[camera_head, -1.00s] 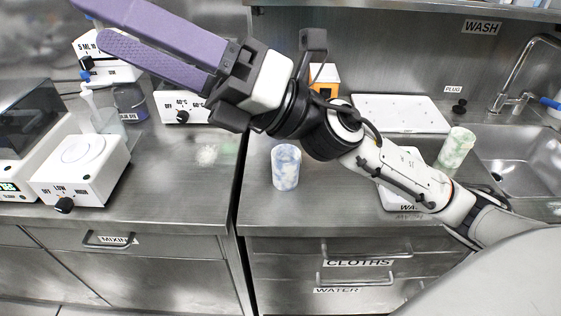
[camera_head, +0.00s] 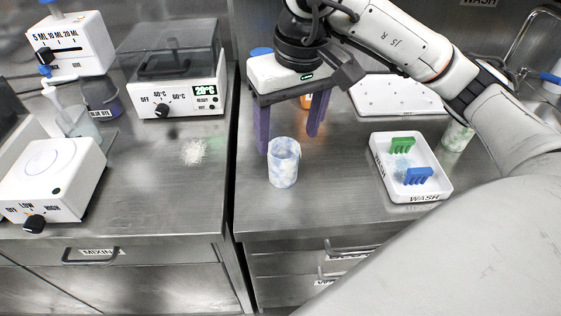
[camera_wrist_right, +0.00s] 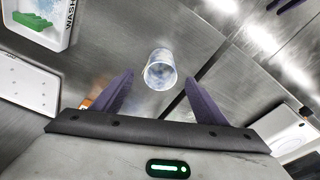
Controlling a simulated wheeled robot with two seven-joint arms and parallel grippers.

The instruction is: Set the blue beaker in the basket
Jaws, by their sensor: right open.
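The blue beaker (camera_head: 284,168), a blue-and-white mottled cup, stands upright on the right steel counter near its left edge. It also shows in the right wrist view (camera_wrist_right: 160,75), between and beyond the fingertips. My right gripper (camera_head: 288,142) points down with its purple fingers open, just behind the beaker in the head view. I cannot tell whether a finger touches it. A white tray (camera_head: 424,198) marked WASH lies to the right, holding a green rack (camera_head: 403,145) and a blue rack (camera_head: 418,176). Nothing else clearly looks like a basket. My left gripper is not in view.
A green mottled beaker (camera_head: 457,135) stands behind the tray, partly covered by my arm. A white perforated board (camera_head: 392,97) lies at the back. A heater (camera_head: 172,95) and a mixer (camera_head: 52,175) stand on the left counter. Bare counter separates beaker and tray.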

